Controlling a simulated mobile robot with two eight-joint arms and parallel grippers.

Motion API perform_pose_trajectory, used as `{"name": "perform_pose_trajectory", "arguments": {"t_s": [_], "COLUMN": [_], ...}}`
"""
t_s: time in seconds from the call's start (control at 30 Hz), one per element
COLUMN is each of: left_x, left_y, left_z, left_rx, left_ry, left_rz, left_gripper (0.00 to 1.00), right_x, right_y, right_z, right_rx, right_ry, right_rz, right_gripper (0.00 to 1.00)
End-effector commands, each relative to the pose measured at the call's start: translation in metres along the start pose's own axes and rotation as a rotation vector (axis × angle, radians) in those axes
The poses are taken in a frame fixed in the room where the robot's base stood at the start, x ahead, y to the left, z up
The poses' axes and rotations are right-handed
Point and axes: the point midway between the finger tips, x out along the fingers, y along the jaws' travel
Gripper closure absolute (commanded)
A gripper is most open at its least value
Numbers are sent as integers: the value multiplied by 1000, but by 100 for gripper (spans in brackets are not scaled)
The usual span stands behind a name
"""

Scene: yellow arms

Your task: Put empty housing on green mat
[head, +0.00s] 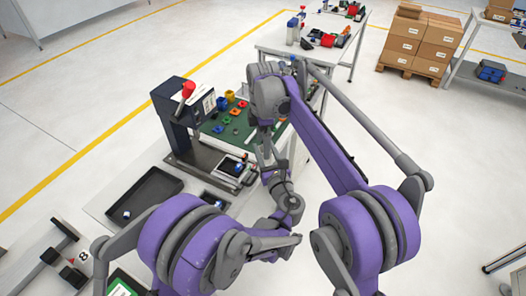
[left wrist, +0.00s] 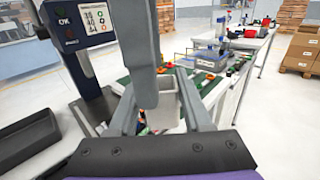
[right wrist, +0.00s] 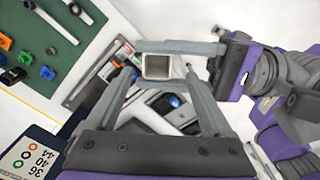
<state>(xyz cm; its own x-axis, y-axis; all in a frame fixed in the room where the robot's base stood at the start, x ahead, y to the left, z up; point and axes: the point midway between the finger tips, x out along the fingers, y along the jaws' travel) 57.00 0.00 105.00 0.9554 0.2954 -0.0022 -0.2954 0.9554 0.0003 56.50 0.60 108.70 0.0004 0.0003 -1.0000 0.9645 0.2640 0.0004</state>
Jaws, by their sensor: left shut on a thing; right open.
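The empty housing is a small, pale, open square box (right wrist: 157,67) in the right wrist view. It also shows in the left wrist view (left wrist: 167,106), between the fingers of my left gripper (left wrist: 168,112), which is shut on it. My right gripper (right wrist: 160,80) is open, with its fingers on either side of the housing; I cannot tell whether they touch it. The green mat (right wrist: 84,52) lies at the upper left of that view and on the bench in the head view (head: 213,138).
Coloured parts and a white strip (right wrist: 50,22) lie on the mat. A dark press with a red knob (head: 188,89) stands left of the mat. A device with a blue part (right wrist: 172,101) sits below the grippers.

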Motion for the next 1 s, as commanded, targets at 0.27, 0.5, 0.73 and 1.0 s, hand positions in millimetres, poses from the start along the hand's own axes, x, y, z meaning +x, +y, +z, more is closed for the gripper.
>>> {"name": "perform_pose_trajectory", "arguments": {"t_s": [0.27,0.5,0.73,1.0], "left_x": [0,0,0,0], "left_y": [0,0,0,0], "left_z": [0,0,0,0], "left_rx": [0,0,0,0], "left_ry": [0,0,0,0], "left_rz": [0,0,0,0], "left_gripper": [100,100,100,100], "right_x": [39,48,48,48], "right_y": [0,0,0,0], "right_z": [0,0,0,0], "right_rx": [1,1,1,1], "right_ry": [0,0,0,0], "right_rz": [0,0,0,-1], "right_gripper": [15,15,22,71]}}
